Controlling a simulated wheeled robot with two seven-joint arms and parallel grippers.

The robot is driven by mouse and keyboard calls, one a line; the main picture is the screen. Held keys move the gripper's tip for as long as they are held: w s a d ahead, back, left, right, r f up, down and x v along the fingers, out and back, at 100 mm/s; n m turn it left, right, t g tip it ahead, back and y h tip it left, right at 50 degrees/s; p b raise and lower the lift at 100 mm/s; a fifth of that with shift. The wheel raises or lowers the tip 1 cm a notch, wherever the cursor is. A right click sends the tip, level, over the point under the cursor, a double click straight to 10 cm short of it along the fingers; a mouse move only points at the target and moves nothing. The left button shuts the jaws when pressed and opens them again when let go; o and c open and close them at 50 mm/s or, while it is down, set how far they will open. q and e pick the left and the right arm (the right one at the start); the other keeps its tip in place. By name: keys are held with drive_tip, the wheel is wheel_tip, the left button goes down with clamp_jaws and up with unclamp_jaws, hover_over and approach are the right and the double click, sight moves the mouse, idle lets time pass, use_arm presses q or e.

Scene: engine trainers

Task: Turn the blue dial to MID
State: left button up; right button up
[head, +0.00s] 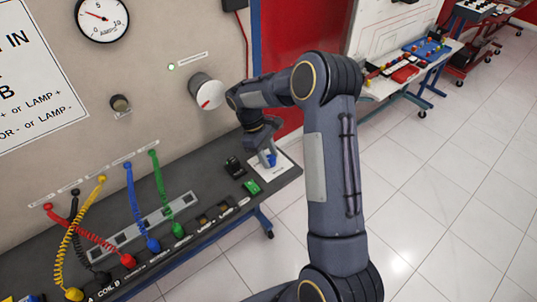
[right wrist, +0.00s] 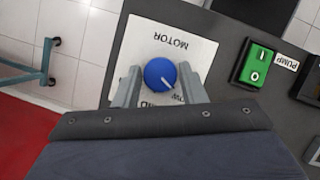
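The blue dial (right wrist: 160,74) sits on a white plate (right wrist: 205,48) that reads MOTOR, upside down in the right wrist view. A short white mark on the dial points to the lower right, towards partly hidden lettering that ends in "OW". Another label below the dial is mostly covered. My right gripper (right wrist: 159,75) is open, with one finger on each side of the dial and a small gap at each side. In the head view the dial (head: 272,160) shows at the fingertips of my right gripper (head: 267,157), low over the bench's right end. My left gripper is out of view.
A green PUMP switch (right wrist: 257,65) is beside the plate; it also shows in the head view (head: 252,186). A black switch (head: 234,166) stands nearby. The upright panel bears a large white knob (head: 206,92). Coloured cables (head: 137,210) stand at the left.

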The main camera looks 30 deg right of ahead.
drive_tip(key=c, duration=0.5)
drive_tip(key=shift+m, duration=0.3)
drive_tip(key=m+y, duration=0.1)
drive_tip(key=m, duration=0.1)
drive_tip(key=m+y, duration=0.1)
drive_tip(key=m, duration=0.2)
drive_tip(key=shift+d+g, duration=0.2)
drive_tip(key=shift+g, duration=0.1)
drive_tip(key=m+y, duration=0.1)
drive_tip(key=m, duration=0.2)
drive_tip(key=m+y, duration=0.1)
drive_tip(key=m, duration=0.2)
drive_tip(key=shift+d+t+b, duration=0.15)
drive_tip(key=shift+t+b, duration=0.2)
drive_tip(key=shift+t, duration=0.05)
drive_tip(key=o, duration=1)
drive_tip(key=shift+c, duration=0.2)
